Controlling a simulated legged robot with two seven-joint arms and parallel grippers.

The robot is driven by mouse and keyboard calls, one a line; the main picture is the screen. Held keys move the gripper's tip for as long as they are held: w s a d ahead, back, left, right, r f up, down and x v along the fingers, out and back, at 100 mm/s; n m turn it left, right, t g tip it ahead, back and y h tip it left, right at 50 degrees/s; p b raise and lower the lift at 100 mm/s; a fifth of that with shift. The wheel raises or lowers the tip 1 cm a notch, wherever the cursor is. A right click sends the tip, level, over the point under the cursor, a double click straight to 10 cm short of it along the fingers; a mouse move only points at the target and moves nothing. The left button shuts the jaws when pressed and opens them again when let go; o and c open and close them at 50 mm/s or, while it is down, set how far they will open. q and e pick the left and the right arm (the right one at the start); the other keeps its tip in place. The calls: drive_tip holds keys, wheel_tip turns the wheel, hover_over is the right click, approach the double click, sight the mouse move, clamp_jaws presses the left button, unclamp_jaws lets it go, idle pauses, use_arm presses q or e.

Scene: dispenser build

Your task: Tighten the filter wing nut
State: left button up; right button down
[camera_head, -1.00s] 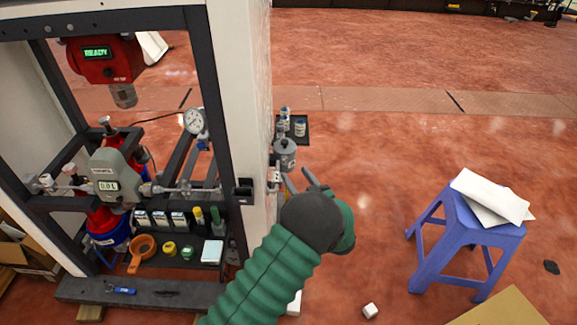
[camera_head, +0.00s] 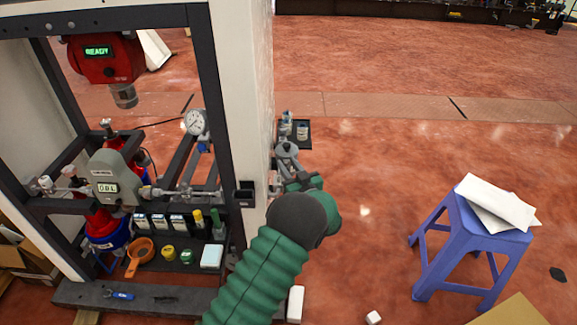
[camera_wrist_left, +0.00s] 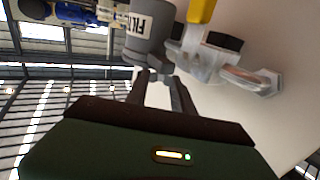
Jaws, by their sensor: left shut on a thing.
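The grey filter housing (camera_head: 287,150) is mounted on the side of the white panel. In the left wrist view the filter (camera_wrist_left: 150,28) shows part of its lettering at the top. My left gripper (camera_head: 292,181) reaches up from below, right beside the panel, with its fingers just under the filter. In the left wrist view the gripper (camera_wrist_left: 163,76) has its fingertips close together on the small grey part at the filter's lower end. That part looks like the wing nut, but the fingers mostly hide it. My right gripper is in neither view.
A metal fitting with a lever (camera_wrist_left: 245,78) and a yellow piece (camera_wrist_left: 201,10) sit close beside the filter. A small dark shelf (camera_head: 298,132) with jars is behind it. A blue stool (camera_head: 485,240) with papers stands to the right. Floor between is mostly clear.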

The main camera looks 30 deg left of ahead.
use_arm(q)
clamp_jaws()
drive_tip(key=shift+w+d+r+n+g+y+p, duration=0.1)
drive_tip(key=shift+w+n+g+y+p, duration=0.05)
drive_tip(key=shift+n+g+y, duration=0.3)
drive_tip(key=shift+w+r+n+g+y+p, duration=0.15)
drive_tip(key=shift+n+g, duration=0.1)
drive_tip(key=shift+g, duration=0.3)
drive_tip(key=shift+f+n+g+y, duration=0.2)
drive_tip(key=shift+n+g+y, duration=0.1)
drive_tip(key=shift+n+g, duration=0.3)
drive_tip(key=shift+w+f+n+g+y+b, duration=0.1)
drive_tip(key=shift+f+n+g+y+b, duration=0.15)
drive_tip(key=shift+n+g+b, duration=0.65)
drive_tip(key=shift+r+g+y, duration=0.2)
drive_tip(key=shift+g+y, duration=0.05)
drive_tip(key=shift+g, duration=0.75)
drive_tip(key=shift+d, duration=0.1)
drive_tip(key=o, duration=1)
unclamp_jaws()
drive_tip(key=shift+r, duration=0.15)
